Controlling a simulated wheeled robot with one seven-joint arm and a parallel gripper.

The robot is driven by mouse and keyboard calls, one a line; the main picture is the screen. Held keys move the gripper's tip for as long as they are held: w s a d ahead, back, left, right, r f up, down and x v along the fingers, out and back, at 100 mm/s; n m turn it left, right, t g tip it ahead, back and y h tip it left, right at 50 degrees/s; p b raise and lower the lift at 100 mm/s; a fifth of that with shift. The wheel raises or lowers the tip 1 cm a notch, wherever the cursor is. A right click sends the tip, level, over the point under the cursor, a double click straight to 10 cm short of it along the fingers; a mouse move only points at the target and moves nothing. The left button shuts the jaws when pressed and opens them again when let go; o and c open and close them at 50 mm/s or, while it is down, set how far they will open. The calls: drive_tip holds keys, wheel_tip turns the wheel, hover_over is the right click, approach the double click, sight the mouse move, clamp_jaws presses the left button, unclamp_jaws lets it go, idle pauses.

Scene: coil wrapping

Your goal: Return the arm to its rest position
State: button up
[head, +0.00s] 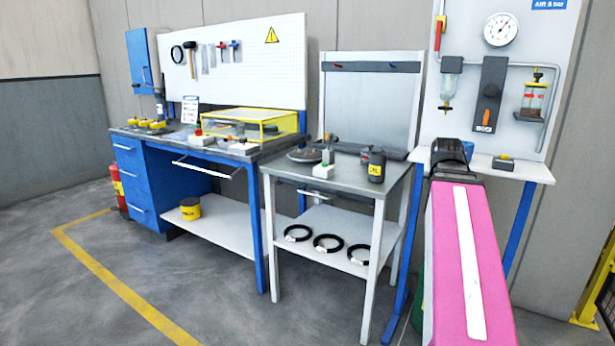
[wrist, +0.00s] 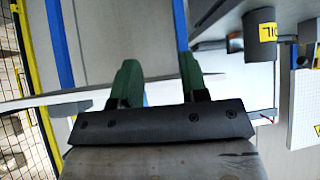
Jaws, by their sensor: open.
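My gripper (wrist: 160,82) shows in the wrist view with its two green fingers apart and nothing between them. In the head view my pink arm fills the lower right, and the gripper at its far end is mostly hidden behind it. A black oil can (head: 376,165) with a yellow label stands on the right of the small grey table (head: 345,186). The can also shows at the upper right of the wrist view (wrist: 261,34), apart from the fingers.
A blue workbench (head: 135,172) stands at the left with a yellow-framed clear box (head: 262,122). Black rings (head: 328,243) lie on the small table's lower shelf. An air panel (head: 545,60) rises behind my arm. Floor at the lower left is clear.

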drive_tip(key=a+f+n+g+y, duration=0.1)
drive_tip(key=a+f, duration=0.3)
drive_tip(key=f, duration=0.3)
drive_tip(key=a+f+g+y, duration=0.1)
drive_tip(key=a+f+g, duration=0.15)
drive_tip(key=f, duration=0.45)
drive_tip(key=a+f+n, duration=0.1)
drive_tip(key=a+f, duration=0.4)
drive_tip(key=f, duration=0.2)
drive_tip(key=s+a+f+g, duration=0.1)
drive_tip(key=s+a+f, duration=0.2)
drive_tip(key=f, duration=0.3)
drive_tip(key=s+a+f+n+g+y, duration=0.1)
drive_tip(key=s+a+f+g, duration=0.1)
drive_tip(key=f, duration=0.5)
drive_tip(key=s+a+f+n+g, duration=0.1)
drive_tip(key=s+a+f+g, duration=0.1)
drive_tip(key=s+a+f, duration=0.3)
drive_tip(key=shift+a+f, duration=0.4)
drive_tip(key=shift+f, duration=0.25)
drive_tip(key=shift+s, duration=0.1)
